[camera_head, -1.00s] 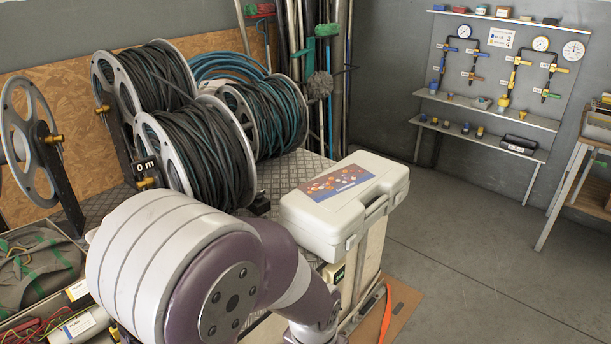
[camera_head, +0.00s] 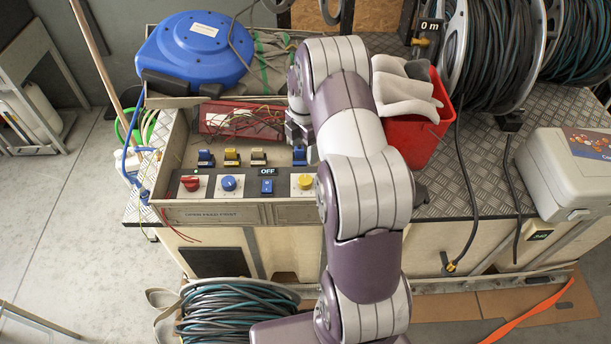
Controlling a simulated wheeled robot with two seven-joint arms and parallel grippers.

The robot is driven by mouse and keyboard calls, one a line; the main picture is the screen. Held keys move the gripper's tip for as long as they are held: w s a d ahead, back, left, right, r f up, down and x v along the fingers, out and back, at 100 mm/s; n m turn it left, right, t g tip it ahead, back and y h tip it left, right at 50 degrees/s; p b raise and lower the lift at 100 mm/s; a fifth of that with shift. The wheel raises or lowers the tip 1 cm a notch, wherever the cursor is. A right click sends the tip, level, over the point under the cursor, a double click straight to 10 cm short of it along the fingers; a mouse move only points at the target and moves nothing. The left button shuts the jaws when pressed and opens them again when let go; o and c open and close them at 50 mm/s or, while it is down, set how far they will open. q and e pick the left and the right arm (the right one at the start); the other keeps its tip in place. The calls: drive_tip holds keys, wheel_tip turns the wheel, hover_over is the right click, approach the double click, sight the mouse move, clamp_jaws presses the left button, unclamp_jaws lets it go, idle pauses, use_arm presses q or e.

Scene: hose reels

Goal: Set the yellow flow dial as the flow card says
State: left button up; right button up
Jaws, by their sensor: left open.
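The yellow flow dial (camera_head: 304,182) sits on a white plate at the right end of the front row of a control panel (camera_head: 247,205). Which mark it points to is too small to tell. My left arm reaches up past the panel's right side and bends back. My left gripper (camera_head: 300,135) is open above the panel's right part, behind the dial and apart from it. Its fingertips are partly hidden by my own arm. No flow card can be made out now. My right gripper is not in view.
Beside the dial are a blue switch (camera_head: 267,187) under an OFF label, a blue dial (camera_head: 228,183) and a red dial (camera_head: 190,183). Levers stand behind. The front edge reads OPEN FEED FIRST.

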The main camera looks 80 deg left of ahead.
sight(305, 179)
use_arm(q)
drive_tip(key=f+n, duration=0.1)
drive_tip(key=f, duration=0.5)
drive_tip(key=f+n+p, duration=0.1)
drive_tip(key=f, duration=0.5)
drive_tip(key=shift+d+f, duration=0.2)
drive_tip(key=shift+f, duration=0.2)
drive_tip(key=shift+c, duration=0.4)
drive_tip(key=c, duration=1)
